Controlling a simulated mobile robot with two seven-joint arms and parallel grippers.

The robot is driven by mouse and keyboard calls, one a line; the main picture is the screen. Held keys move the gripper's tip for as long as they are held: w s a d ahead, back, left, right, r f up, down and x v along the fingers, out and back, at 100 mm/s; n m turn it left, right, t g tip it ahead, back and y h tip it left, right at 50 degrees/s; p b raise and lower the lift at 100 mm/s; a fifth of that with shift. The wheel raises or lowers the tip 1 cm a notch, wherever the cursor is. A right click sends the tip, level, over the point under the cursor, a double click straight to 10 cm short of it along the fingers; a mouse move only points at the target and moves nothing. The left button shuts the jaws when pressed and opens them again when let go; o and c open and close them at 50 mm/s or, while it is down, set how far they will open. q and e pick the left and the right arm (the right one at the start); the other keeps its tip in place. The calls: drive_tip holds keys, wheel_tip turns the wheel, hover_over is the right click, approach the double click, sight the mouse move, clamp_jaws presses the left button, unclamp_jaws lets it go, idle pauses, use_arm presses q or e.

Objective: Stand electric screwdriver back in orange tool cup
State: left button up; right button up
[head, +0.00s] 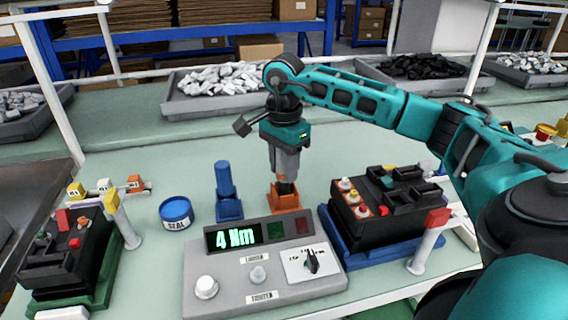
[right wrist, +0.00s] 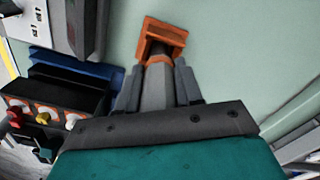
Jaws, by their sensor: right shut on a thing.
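My right gripper (head: 286,150) points straight down and is shut on the grey electric screwdriver (head: 286,172), which stands upright. In the right wrist view the screwdriver (right wrist: 157,88) sits between the two fingers, with an orange band near its lower end. The orange tool cup (head: 290,203) stands on the bench directly below; it also shows in the right wrist view (right wrist: 164,27). The screwdriver's lower end overlaps the cup's opening in both views. How deep it sits, or whether it touches the bottom, is hidden. My left gripper is out of view.
A blue holder (head: 228,207) with a blue tool stands left of the cup, and a round blue SEAL tin (head: 175,212) farther left. The tester (head: 240,275) reading 4 Nm is in front. A black breaker (head: 385,213) in a blue tray lies right. Parts trays line the back.

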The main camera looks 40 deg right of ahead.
drive_tip(key=shift+f+b, duration=0.6)
drive_tip(key=shift+f, duration=0.35)
drive_tip(key=o, duration=1.1)
wheel_tip(320, 180, up, 12)
drive_tip(key=shift+r+p, duration=0.2)
drive_tip(key=shift+p, duration=0.6)
drive_tip(key=shift+r, duration=0.35)
